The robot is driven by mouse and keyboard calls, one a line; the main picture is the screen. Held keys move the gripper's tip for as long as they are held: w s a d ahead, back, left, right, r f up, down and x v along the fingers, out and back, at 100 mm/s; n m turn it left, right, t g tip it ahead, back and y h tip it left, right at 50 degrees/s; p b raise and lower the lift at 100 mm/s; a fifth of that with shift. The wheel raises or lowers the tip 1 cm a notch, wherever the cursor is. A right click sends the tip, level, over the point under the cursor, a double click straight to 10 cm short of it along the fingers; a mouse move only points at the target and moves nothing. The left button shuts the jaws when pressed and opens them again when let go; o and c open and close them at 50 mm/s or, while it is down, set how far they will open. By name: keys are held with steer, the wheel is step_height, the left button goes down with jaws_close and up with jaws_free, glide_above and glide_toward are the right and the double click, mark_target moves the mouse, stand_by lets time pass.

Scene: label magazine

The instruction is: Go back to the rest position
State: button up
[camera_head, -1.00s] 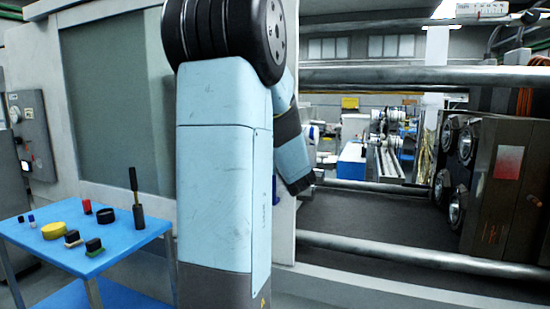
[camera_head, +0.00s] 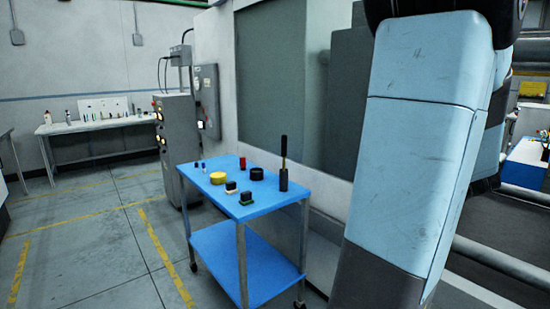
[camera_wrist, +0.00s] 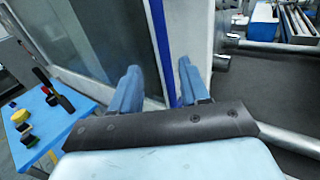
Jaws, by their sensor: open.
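My gripper (camera_wrist: 158,88) shows in the wrist view with its two blue fingers apart and nothing between them. It is in the air in front of a machine's glazed panel and a blue-edged upright. In the head view my light blue arm fills the right side and the gripper itself is hidden. The blue cart (camera_head: 268,200) stands left of my arm, and its top also shows at the left of the wrist view (camera_wrist: 62,122), apart from the gripper.
On the cart are a yellow disc (camera_head: 218,177), a black round piece (camera_head: 257,174), a red piece (camera_head: 242,162), a dark upright tool (camera_head: 283,170) and small blocks. A grey cabinet (camera_head: 178,150) and a white bench (camera_head: 95,126) stand behind. The floor left of the cart is clear.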

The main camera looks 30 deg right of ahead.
steer(key=shift+w, duration=0.1)
steer(key=w+a+r+n+t+y, duration=0.25)
steer(key=w+a+n+y, duration=0.7)
steer(key=a, duration=0.55)
steer(key=w+a+f+n+g+y, duration=0.15)
steer(key=a+n+y, duration=0.35)
steer(key=a, duration=0.5)
steer(key=w+a+n+y, duration=0.2)
steer(key=a+n, duration=0.5)
steer(key=a, duration=0.2)
steer(key=s+a+f+n+g+y, duration=0.1)
steer(key=s+a+f+n+g, duration=0.15)
steer(key=a+n, duration=0.35)
steer(key=s+a+f+n+g+y, duration=0.1)
steer(key=s+a+n+g, duration=0.2)
steer(key=a, duration=0.4)
steer(key=s+a+f+n+g+h, duration=0.2)
steer(key=s+n+h, duration=0.4)
steer(key=n, duration=0.8)
steer(key=s+a+g, duration=0.1)
steer(key=s+a, duration=0.1)
steer(key=s, duration=0.1)
steer(key=shift+a, duration=0.2)
steer(key=shift+d+f, duration=0.1)
